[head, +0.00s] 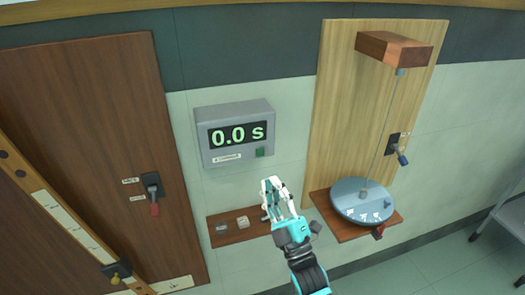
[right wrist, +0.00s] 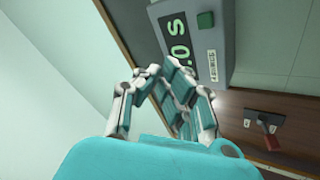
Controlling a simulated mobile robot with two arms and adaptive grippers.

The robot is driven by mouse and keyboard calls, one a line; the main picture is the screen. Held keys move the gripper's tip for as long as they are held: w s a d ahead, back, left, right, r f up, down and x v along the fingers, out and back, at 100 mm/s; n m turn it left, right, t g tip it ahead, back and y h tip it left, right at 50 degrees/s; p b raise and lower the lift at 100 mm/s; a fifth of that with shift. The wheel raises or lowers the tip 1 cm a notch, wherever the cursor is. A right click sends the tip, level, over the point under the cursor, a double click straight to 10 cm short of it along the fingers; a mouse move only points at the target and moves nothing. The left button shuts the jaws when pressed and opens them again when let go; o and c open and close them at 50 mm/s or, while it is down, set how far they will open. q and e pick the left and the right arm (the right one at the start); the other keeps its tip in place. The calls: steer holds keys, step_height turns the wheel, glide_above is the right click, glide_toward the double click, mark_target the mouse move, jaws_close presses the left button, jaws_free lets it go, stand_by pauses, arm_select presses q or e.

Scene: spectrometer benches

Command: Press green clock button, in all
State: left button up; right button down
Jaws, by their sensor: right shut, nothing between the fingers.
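The grey clock box (head: 235,132) hangs on the wall and its display reads 0.0 s. Its green button (head: 260,152) is at the lower right of its front. In the right wrist view the clock (right wrist: 190,45) appears turned on its side, with the green button (right wrist: 205,19) near the top. My right gripper (head: 270,184) is shut and empty, below the clock and just below the button in the head view. It appears apart from the button. In the right wrist view its fingers (right wrist: 160,75) meet in front of the clock. My left gripper is not in view.
A small wooden shelf (head: 236,236) with small objects is under the clock. To the right, a wooden board (head: 337,95) carries a round grey disc (head: 350,190) hung on a wire. A brown panel with a red-handled switch (head: 154,207) is on the left.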

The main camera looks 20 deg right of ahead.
mark_target(260, 152)
stand_by(0.4)
steer(key=w+b, duration=0.3)
steer(key=w, duration=0.6)
steer(key=shift+a+b, duration=0.15)
steer(key=shift+b, duration=0.2)
steer(key=shift+s, duration=0.1)
stand_by(1.0)
steer(key=shift+w, duration=0.45)
steer(key=shift+w+b, duration=0.45)
steer(key=shift+b, duration=0.15)
stand_by(0.4)
steer(key=shift+s+r, duration=0.1)
steer(key=shift+s, duration=0.1)
steer(key=shift+s+p, duration=0.45)
steer(key=shift+s, duration=0.3)
